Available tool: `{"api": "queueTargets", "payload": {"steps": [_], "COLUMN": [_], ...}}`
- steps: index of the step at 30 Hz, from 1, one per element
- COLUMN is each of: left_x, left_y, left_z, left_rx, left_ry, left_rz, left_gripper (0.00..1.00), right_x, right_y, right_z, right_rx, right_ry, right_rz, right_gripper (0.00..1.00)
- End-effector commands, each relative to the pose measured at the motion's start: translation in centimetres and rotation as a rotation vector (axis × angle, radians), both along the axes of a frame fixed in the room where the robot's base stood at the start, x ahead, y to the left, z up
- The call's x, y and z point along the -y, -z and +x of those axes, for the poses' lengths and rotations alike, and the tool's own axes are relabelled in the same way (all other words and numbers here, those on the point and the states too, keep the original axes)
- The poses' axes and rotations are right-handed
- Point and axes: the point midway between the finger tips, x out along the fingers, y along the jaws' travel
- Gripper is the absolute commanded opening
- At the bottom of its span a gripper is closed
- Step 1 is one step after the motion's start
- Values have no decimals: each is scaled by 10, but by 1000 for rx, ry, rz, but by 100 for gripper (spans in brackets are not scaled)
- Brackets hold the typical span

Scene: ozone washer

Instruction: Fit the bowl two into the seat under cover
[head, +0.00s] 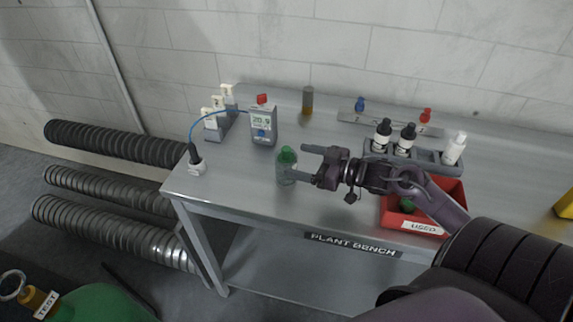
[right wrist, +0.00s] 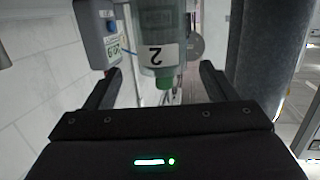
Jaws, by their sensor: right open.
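A clear, bottle-shaped container with a green top (head: 287,168) stands on the bench near its front edge, left of the middle. In the right wrist view the container (right wrist: 158,42) carries a white label with a 2, so I take it as bowl two. My right gripper (head: 296,165) is open, and its fingers point left at the container. In the right wrist view the container shows between and beyond the fingers of the gripper (right wrist: 160,75); I cannot tell whether they touch it. My left gripper is not in view. I cannot make out a covered seat.
A grey meter (head: 263,125) stands behind the container, with a cabled probe (head: 195,160) to its left. A grey rack (head: 428,157) of bottles and a red USED bin (head: 425,219) lie right, under or beside my right arm. The bench (head: 240,180) is clear left of the container.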

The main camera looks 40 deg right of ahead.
Motion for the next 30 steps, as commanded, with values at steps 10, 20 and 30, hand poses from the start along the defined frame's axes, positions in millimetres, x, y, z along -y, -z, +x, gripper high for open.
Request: {"api": "queueTargets", "payload": {"steps": [10, 20, 30], "left_x": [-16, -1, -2], "left_y": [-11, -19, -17], "left_z": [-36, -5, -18], "left_rx": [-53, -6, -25], "left_ry": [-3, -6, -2], "left_rz": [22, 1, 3], "left_gripper": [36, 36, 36], "right_x": [-20, -34, -34], "right_y": [5, 14, 14], "right_z": [33, 56, 55], "right_rx": [2, 0, -1], "right_ry": [3, 2, 2], "right_rz": [-2, -4, -4], "right_gripper": [78, 78, 59]}}
